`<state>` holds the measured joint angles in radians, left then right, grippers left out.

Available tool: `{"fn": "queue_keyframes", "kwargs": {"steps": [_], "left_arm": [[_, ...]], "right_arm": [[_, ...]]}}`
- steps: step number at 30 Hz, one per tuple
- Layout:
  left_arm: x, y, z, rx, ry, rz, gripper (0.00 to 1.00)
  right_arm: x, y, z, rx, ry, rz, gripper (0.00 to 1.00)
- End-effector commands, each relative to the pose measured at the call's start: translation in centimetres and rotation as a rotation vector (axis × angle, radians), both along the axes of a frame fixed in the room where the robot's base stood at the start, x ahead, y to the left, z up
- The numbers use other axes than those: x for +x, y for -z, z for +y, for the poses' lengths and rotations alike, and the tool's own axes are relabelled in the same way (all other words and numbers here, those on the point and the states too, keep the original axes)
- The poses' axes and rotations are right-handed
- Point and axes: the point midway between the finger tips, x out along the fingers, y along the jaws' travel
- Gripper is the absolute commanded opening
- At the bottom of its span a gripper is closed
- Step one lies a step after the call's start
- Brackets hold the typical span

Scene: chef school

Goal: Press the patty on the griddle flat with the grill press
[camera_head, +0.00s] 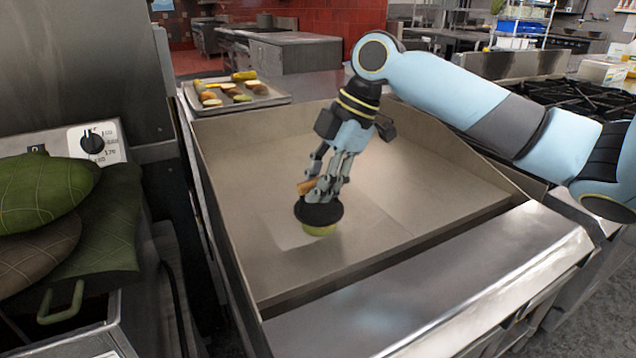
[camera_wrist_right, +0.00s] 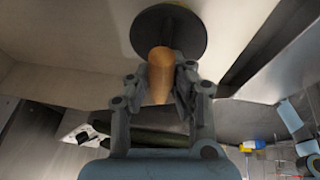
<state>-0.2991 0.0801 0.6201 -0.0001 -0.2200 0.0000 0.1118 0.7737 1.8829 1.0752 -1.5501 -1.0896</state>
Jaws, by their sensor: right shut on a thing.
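The grill press (camera_head: 319,213) is a dark round disc with a wooden handle (camera_head: 306,187). My right gripper (camera_head: 325,188) is shut on this handle over the griddle (camera_head: 420,185). A yellow-green patty (camera_head: 320,230) shows below the disc's near edge; most of it is hidden by the press. I cannot tell whether the disc presses fully on it. My left gripper is not in view.
A tray (camera_head: 270,98) with several food pieces stands at the griddle's back left. Raised walls edge the griddle, whose right part is clear. Green mitts (camera_head: 110,225) lie at the left by a control knob (camera_head: 92,142). A burner range (camera_head: 560,100) stands at the back right.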

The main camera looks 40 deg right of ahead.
Motion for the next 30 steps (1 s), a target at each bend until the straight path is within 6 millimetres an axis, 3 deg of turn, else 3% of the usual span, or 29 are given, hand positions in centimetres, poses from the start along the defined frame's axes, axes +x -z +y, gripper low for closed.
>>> {"fn": "queue_keyframes", "kwargs": {"steps": [30], "left_arm": [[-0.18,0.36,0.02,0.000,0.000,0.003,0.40]], "right_arm": [[0.01,0.73,0.04,0.001,0.000,0.000,0.00]]}}
